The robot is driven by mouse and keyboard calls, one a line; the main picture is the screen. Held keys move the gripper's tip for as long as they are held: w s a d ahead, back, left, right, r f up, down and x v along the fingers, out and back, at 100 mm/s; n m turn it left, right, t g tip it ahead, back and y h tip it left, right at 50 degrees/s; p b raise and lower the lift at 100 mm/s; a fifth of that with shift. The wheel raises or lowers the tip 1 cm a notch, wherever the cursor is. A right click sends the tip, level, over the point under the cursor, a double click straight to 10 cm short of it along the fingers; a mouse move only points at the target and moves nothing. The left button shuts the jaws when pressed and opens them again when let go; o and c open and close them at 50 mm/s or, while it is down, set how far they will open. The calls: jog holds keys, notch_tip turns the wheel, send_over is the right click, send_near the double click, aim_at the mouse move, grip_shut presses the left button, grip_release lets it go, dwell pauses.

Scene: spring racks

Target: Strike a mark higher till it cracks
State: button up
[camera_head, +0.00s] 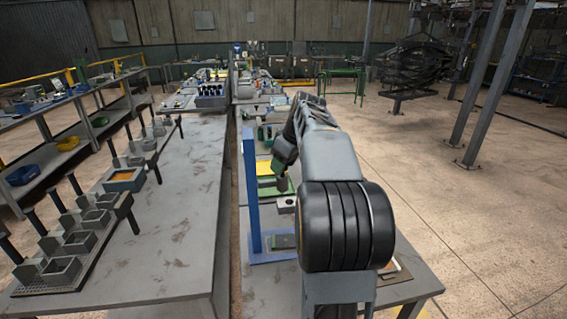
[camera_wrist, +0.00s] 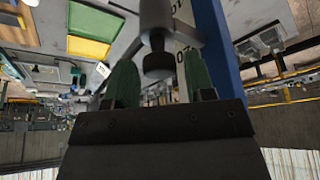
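A tall blue post (camera_head: 251,190) stands on the near end of the right-hand bench, with a dark pad (camera_head: 286,241) at its foot. In the wrist view the blue post (camera_wrist: 216,45) is close by on the right, beside a pale strip with dark figures, partly hidden. A grey cylinder with a dark round knob (camera_wrist: 157,63) is between the fingers of my gripper (camera_wrist: 160,82). The green fingers stand apart, with gaps visible on both sides of the knob. In the head view a small grey block (camera_head: 287,204) is below my gripper; my arm hides part of the area.
Yellow (camera_head: 264,168) and green (camera_head: 268,189) panels lie behind the post. On the left bench (camera_head: 180,230) several grey cups with black handles (camera_head: 78,242) stand in a rack. Much of that bench top is bare. Open floor (camera_head: 480,230) is at the right.

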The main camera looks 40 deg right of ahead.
jog(key=shift+o, duration=0.7)
jog(key=p+v, duration=0.1)
jog(key=v, duration=1.2)
jog(key=shift+s+r+p, duration=0.2)
jog(key=shift+r+p, duration=0.15)
jog(key=shift+p, duration=0.05)
jog(key=shift+d, duration=0.1)
